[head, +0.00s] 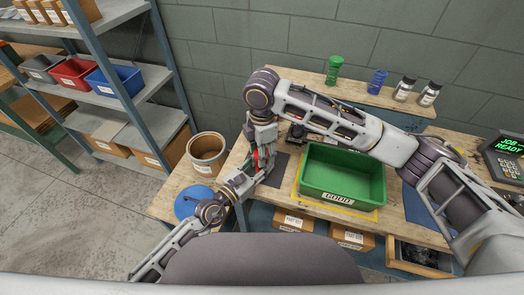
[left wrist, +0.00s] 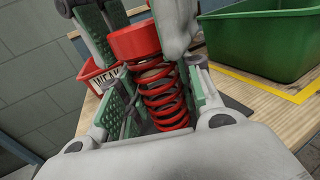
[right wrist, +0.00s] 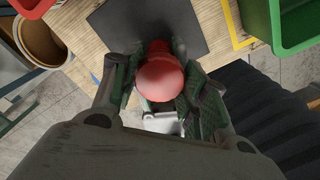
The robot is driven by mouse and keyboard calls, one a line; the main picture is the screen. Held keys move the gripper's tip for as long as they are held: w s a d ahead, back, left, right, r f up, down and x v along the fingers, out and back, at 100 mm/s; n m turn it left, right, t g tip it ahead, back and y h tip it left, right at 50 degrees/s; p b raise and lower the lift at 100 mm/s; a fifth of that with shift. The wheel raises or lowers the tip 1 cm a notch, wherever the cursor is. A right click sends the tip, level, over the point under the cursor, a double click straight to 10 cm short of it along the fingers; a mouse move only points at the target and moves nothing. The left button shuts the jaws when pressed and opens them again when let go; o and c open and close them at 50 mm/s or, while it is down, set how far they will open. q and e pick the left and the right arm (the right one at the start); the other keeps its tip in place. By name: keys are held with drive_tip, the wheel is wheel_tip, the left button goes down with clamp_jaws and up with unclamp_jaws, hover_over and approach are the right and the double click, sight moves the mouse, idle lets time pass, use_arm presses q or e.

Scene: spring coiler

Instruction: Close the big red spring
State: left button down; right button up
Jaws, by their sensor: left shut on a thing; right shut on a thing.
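The big red spring (head: 261,156) stands between my two grippers and is mostly hidden by them in the head view. In the left wrist view, its red coils (left wrist: 163,98) and the wide red cap (left wrist: 134,41) on top show clearly, with gaps between the coils. My left gripper (head: 249,180) is shut around the coils from the side. My right gripper (head: 262,150) comes down from above and is shut around the cap. In the right wrist view, the rounded red top (right wrist: 160,77) sits between its green-padded fingers. The spring's lower end is hidden.
A green bin (head: 343,178) marked GOOD stands right of the grippers on a yellow-edged patch. A dark mat (head: 279,170) lies beside the grippers. A brown bucket (head: 206,148) stands at left. A green spring (head: 333,70) and a blue one (head: 376,80) stand on the back shelf.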

drive_tip(key=m, duration=0.6)
drive_tip(key=shift+a+m, duration=0.1)
drive_tip(key=shift+m, duration=0.2)
drive_tip(key=m, duration=1.1)
drive_tip(key=shift+m, duration=0.4)
drive_tip(key=m, duration=0.6)
drive_tip(key=o, duration=1.1)
drive_tip(key=shift+r, duration=2.2)
